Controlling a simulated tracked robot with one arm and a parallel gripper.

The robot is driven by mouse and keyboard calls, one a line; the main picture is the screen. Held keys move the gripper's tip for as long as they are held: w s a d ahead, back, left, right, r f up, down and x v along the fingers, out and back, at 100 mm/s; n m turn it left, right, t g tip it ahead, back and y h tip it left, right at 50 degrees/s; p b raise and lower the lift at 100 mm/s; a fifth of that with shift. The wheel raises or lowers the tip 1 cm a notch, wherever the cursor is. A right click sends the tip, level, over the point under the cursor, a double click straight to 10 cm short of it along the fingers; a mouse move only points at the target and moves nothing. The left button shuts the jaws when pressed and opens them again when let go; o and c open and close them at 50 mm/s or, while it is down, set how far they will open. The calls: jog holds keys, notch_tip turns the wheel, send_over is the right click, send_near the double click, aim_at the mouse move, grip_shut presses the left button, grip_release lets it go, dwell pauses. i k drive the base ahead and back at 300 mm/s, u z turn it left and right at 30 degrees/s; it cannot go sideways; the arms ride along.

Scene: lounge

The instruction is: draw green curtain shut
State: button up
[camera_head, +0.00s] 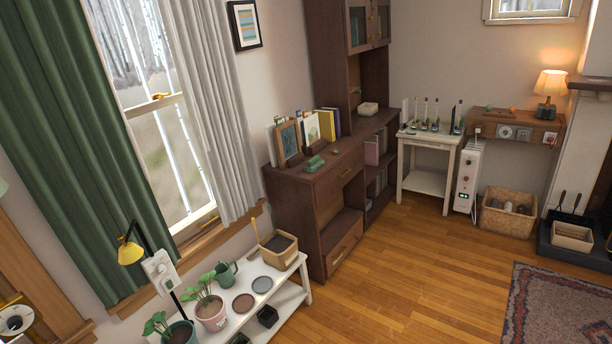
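The green curtain (85,150) hangs in long folds over the left side of the window at the left of the view. Its right edge runs beside bare glass, and its lower end hangs by the wooden sill. A white-grey curtain (217,110) hangs on the right side of the window. Between the two curtains a strip of window (165,125) shows bare, with a white frame and pale trees outside. The tops of both curtains are cut off by the frame edge. My gripper is not in view.
The wooden floor (420,265) is open in the middle.

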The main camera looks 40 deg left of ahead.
aim_at(69, 25)
jog(key=i, duration=1.9)
jog(key=u, duration=1.4)
jog(key=i, duration=1.15)
jog(key=u, duration=0.9)
